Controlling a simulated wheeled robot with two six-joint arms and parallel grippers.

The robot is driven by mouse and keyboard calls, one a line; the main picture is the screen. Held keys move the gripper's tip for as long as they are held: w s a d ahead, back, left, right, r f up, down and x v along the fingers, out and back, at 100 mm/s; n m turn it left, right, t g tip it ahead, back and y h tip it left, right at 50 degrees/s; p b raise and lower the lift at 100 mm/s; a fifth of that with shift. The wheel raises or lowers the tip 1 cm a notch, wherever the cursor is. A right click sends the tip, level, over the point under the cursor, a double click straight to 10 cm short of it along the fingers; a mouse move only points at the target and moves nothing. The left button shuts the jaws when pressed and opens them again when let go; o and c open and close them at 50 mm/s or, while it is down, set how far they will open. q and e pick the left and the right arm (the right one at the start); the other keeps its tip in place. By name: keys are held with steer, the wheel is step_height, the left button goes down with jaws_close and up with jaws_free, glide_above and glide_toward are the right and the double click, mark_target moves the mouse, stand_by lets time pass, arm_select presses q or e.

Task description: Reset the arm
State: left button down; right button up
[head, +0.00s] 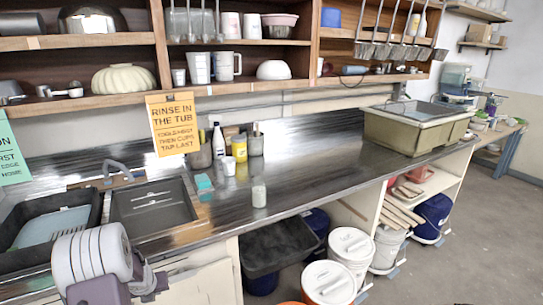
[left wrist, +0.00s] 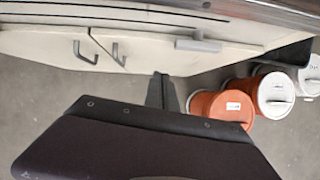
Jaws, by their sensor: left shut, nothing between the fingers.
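My left arm (head: 95,262) comes in at the bottom left of the head view, in front of the sink and the cabinet; its fingertips cannot be made out there. In the left wrist view my left gripper (left wrist: 162,82) shows as a dark narrow shape, shut and empty. It points toward the pale cabinet front (left wrist: 140,52) and its grey handles (left wrist: 87,52), with grey floor below. My right gripper is in neither view.
The sink (head: 150,205) and dark counter (head: 330,150) are behind my arm. A small jar (head: 259,196) stands near the counter's front edge. An orange bucket (left wrist: 222,106) and white-lidded buckets (head: 328,283) stand on the floor to the right.

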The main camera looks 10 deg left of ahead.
arm_select(q)
steer(key=w+d+r+n+t, duration=0.1)
steer(key=d+r+n, duration=0.35)
steer(key=d, duration=0.65)
steer(key=d+r+n, duration=0.4)
steer(key=d+r, duration=0.2)
steer(key=d, duration=0.4)
steer(key=s+d+f+n+g+h, duration=0.1)
steer(key=s+d+n, duration=0.3)
steer(key=s+n, duration=0.4)
steer(key=s+d+f+n+g+h, duration=0.2)
steer(key=s+n, duration=0.6)
steer(key=n, duration=0.6)
steer(key=shift+s+d+f+g+p, duration=0.2)
steer(key=shift+d+f+g+p, duration=0.2)
steer(key=shift+d+g, duration=0.5)
